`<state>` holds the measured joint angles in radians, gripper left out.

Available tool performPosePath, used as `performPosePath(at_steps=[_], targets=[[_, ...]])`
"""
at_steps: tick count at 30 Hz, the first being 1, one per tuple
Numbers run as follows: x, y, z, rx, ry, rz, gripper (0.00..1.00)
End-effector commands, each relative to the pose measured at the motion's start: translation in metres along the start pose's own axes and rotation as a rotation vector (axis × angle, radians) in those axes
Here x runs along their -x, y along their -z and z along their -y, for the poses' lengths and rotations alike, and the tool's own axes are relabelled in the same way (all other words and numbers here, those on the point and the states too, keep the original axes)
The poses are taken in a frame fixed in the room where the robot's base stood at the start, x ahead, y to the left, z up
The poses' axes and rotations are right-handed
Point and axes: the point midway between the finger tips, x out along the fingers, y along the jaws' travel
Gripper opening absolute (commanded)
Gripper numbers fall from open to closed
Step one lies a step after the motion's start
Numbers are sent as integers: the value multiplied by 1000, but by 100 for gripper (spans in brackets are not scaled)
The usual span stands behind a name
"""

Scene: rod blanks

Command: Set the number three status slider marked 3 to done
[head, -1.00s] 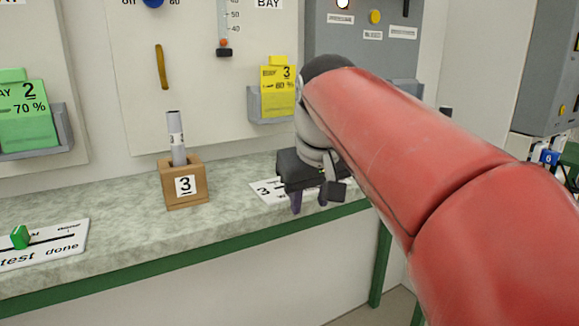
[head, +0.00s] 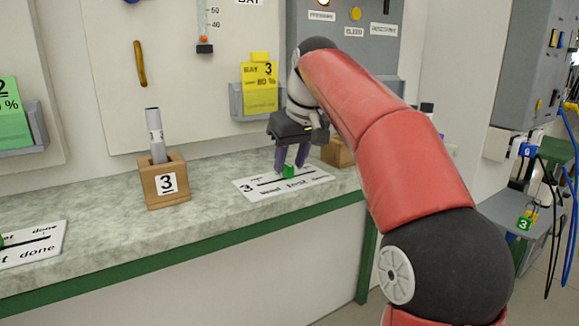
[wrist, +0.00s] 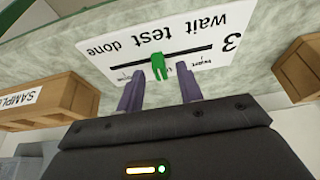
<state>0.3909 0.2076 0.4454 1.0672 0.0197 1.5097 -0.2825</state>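The white slider plate marked 3 (head: 250,195) lies on the counter, printed wait, test, done. Its green knob (head: 288,171) stands near the middle of the dark slot, by the word test. In the wrist view the plate (wrist: 105,50) appears upside down, with done towards the left and the knob (wrist: 158,65) in mid-slot. My gripper (head: 290,163) points down over the plate, its two purple fingers apart. In the wrist view the fingers (wrist: 158,80) sit either side of the knob with gaps; nothing is held. Contact with the plate cannot be told.
A wooden block marked 3 (head: 165,193) holds a grey rod left of the plate. Another wooden box (head: 338,153) stands behind right of my gripper. A yellow bay 3 card (head: 260,87) hangs on the wall behind. Another slider plate (head: 40,250) lies far left.

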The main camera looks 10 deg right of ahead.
Motion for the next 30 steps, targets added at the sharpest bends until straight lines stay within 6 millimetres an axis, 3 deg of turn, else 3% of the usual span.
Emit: performPosePath(at_steps=[4, 12, 21, 30], targets=[[-12, 0, 0, 0, 0, 1, 36], [-14, 0, 0, 0, -1, -1, 36], [-13, 0, 0, 0, -1, -1, 0], [-13, -2, -1, 0, -2, -1, 0]])
